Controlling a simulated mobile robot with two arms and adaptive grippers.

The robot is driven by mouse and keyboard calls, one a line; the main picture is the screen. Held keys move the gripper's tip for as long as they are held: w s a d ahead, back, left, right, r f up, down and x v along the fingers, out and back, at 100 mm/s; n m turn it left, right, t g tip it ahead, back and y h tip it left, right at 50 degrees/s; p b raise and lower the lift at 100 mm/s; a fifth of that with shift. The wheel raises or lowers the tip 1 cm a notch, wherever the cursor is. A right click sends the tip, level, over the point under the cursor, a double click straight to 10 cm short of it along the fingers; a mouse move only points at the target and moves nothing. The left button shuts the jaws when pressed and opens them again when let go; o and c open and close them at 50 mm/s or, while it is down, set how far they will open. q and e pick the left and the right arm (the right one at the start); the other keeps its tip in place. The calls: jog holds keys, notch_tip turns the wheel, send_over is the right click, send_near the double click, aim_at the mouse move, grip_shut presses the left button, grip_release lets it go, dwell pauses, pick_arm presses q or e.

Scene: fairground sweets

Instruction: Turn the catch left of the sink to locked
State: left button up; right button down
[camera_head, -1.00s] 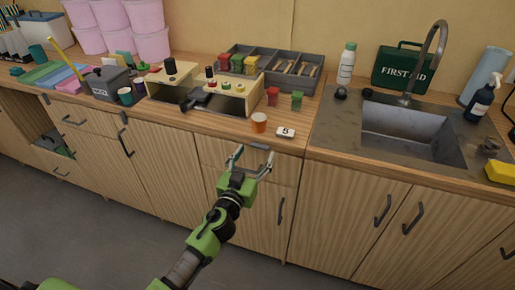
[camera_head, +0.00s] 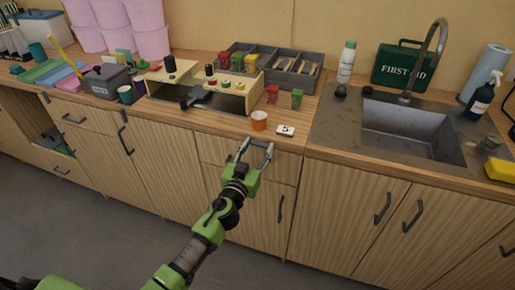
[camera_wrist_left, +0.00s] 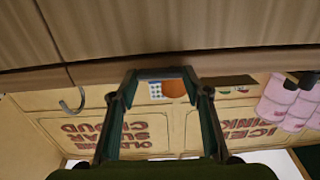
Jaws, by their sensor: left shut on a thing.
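My left gripper (camera_head: 258,147) is at the front of the drawer under the counter edge, left of the sink (camera_head: 410,132). Its fingers are at the two ends of a grey bar handle (camera_wrist_left: 160,73), and I take it as shut on that handle. The fingers hide most of the handle in the head view. A small dark knob (camera_head: 341,92) stands on the left part of the sink top. I cannot tell whether it is the catch, or which way any catch is turned. My right gripper is not in view.
A white bottle (camera_head: 347,62) and a first aid box (camera_head: 402,65) stand behind the sink.

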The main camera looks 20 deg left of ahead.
pick_arm(q)
jog(key=m, duration=0.1)
jog(key=m+b, duration=0.1)
jog(key=m, duration=0.1)
jog(key=shift+f+m, duration=0.3)
jog(key=shift+f, duration=0.1)
jog(key=m, duration=0.2)
jog(key=m+b, duration=0.1)
jog(key=m, duration=0.2)
jog(key=shift+a+f+b, duration=0.1)
jog(key=shift+f+b, duration=0.2)
jog(key=shift+f, duration=0.1)
jog(key=m, duration=0.4)
jog(key=shift+a+f+m+b, duration=0.25)
jog(key=shift+m+b, duration=0.05)
jog(key=shift+m, duration=0.1)
jog(key=m, duration=0.4)
jog(key=shift+a+f, duration=0.15)
jog(key=shift+a, duration=0.15)
jog(key=shift+m, duration=0.3)
jog(key=o, duration=1.1)
